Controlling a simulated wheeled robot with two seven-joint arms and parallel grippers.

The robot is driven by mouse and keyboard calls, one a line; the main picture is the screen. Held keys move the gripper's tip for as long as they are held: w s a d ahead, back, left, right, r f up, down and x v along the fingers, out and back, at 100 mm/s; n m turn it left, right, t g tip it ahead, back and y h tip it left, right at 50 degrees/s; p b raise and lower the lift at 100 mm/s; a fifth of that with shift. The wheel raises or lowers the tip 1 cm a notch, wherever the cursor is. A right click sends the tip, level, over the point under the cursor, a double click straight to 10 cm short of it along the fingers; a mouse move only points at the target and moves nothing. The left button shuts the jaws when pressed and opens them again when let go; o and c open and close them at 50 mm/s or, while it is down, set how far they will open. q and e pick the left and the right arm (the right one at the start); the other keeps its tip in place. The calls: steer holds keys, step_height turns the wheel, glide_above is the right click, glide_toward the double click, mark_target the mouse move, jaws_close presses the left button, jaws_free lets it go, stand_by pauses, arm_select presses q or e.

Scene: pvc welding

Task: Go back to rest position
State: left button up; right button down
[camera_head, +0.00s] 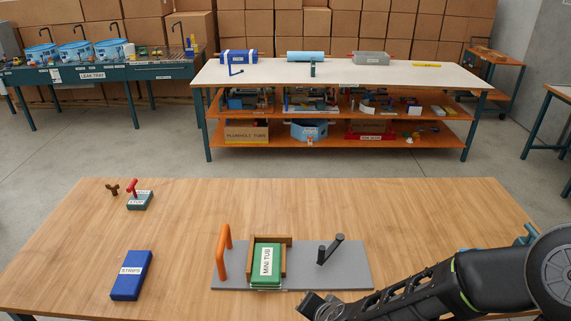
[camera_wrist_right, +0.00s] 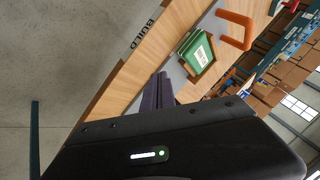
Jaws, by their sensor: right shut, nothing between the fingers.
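My right arm comes in from the right in the head view, over the near right part of the wooden table (camera_head: 440,215). My right gripper (camera_head: 312,307) is at the near edge, just in front of the grey plate (camera_head: 345,264). In the right wrist view its fingers (camera_wrist_right: 158,92) are shut and empty. A green MINI TUB (camera_head: 265,264) sits in a brown wooden holder on the plate, and it also shows in the right wrist view (camera_wrist_right: 195,52). My left gripper is not in view.
An orange handle (camera_head: 221,252) and a dark post (camera_head: 330,249) rise from the plate. A blue STRIPS box (camera_head: 131,275) lies left. A grey STOP block (camera_head: 140,200) with a red lever stands far left. The table's far right is clear. A shelved bench (camera_head: 340,72) stands behind.

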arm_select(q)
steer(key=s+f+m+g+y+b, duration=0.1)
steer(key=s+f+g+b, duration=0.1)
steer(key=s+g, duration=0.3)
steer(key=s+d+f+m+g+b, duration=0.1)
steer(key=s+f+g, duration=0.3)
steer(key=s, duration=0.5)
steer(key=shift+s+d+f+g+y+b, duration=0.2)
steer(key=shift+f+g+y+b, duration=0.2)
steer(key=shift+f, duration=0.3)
arm_select(e)
steer(key=s+d+f+n+g, duration=0.1)
steer(key=s+f+n+g, duration=0.1)
steer(key=s+f, duration=0.8)
steer(key=s+f+n+g+y, duration=0.1)
steer(key=s+f+g, duration=0.4)
steer(key=s+f, duration=0.5)
step_height(320, 180, down, 6)
steer(key=shift+d+r+n+y, duration=0.25)
steer(key=shift+d+n+y, duration=0.1)
steer(key=shift+n, duration=0.55)
